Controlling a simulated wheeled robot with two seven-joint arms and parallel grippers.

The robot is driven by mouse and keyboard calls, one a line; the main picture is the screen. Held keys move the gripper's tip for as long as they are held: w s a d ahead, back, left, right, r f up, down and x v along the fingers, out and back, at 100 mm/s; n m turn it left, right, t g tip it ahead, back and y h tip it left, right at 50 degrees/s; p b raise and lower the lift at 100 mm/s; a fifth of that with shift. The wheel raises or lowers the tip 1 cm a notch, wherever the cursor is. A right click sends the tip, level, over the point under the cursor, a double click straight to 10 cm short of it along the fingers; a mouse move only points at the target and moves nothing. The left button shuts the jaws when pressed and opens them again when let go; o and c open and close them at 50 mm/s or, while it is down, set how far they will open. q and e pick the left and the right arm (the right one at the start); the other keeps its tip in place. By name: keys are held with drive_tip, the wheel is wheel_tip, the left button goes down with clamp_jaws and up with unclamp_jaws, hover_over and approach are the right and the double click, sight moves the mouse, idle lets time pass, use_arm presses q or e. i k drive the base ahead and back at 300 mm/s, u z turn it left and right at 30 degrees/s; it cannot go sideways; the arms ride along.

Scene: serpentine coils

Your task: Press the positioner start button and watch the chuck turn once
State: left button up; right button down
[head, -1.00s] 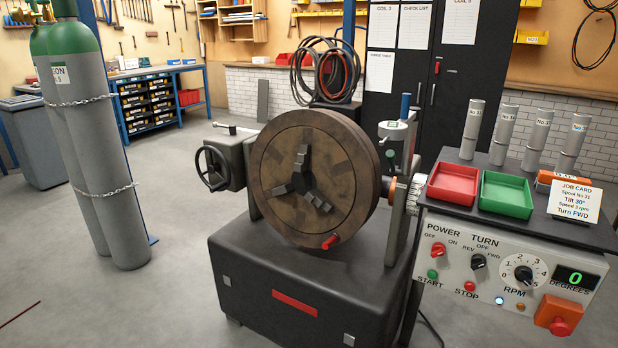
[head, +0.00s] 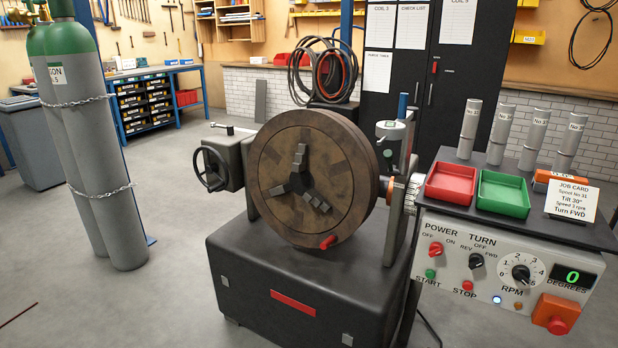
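The green START button (head: 430,274) is on the grey control panel (head: 450,292) at the right, below the red POWER knob (head: 435,249). The red STOP button (head: 467,286) is to its right. The black TURN knob (head: 476,261) and the RPM dial (head: 521,272) sit above; the knob settings are too small to tell. The display (head: 573,277) reads 0 degrees. The brown round chuck (head: 268,212) faces me, tilted, with three grey jaws and a red marker (head: 327,241) at its lower rim. Neither gripper is in view.
A blue light (head: 496,299) glows on the panel, beside an orange box with a red button (head: 555,315). Above are red and green trays (head: 503,208), several tubes and a job card (head: 572,198). Gas cylinders (head: 95,170) stand left. The floor between is clear.

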sight(429, 273)
drive_tip(key=u, duration=1.9)
drive_tip(key=k, duration=0.75)
drive_tip(key=z, duration=1.25)
drive_tip(key=i, duration=0.5)
